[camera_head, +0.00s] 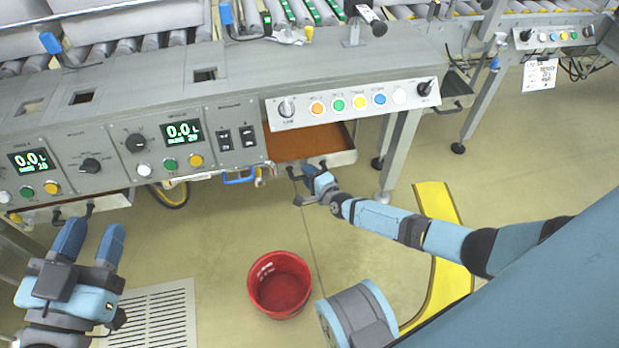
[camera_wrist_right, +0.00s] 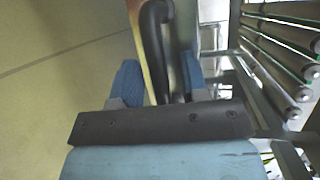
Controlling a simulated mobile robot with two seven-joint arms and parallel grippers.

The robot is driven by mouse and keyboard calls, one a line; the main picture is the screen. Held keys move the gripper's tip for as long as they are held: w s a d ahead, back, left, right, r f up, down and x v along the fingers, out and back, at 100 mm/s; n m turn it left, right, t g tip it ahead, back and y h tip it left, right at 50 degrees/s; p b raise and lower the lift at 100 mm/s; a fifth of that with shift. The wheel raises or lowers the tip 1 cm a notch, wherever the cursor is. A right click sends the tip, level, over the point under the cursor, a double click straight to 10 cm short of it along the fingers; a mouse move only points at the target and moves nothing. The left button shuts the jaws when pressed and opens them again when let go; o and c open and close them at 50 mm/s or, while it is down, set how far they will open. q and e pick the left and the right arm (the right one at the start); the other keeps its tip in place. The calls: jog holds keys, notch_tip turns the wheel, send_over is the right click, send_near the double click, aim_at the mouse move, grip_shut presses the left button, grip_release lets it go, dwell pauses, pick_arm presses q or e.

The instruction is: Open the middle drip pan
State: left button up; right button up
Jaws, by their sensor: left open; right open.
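The middle drip pan (camera_head: 342,158) is under the bench, below the panel with the coloured buttons. Part of its brown inside shows, so it stands partly out from under the bench. Its dark handle (camera_head: 296,173) is on the front. My right gripper (camera_head: 304,184) is at this handle. In the right wrist view, the dark handle (camera_wrist_right: 152,35) lies between the two blue fingers of my right gripper (camera_wrist_right: 158,78), which is open. My left gripper (camera_head: 95,235) is open and empty at the lower left, just in front of the left drip pan (camera_head: 112,203).
A red bucket (camera_head: 280,285) stands on the floor below the middle pan. A floor grate (camera_head: 155,315) lies at the lower left. A bench leg (camera_head: 402,150) is right of the pan. Another pan (camera_head: 458,90) is further right. Open floor lies in front of the pan.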

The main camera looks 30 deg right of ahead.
grip_shut()
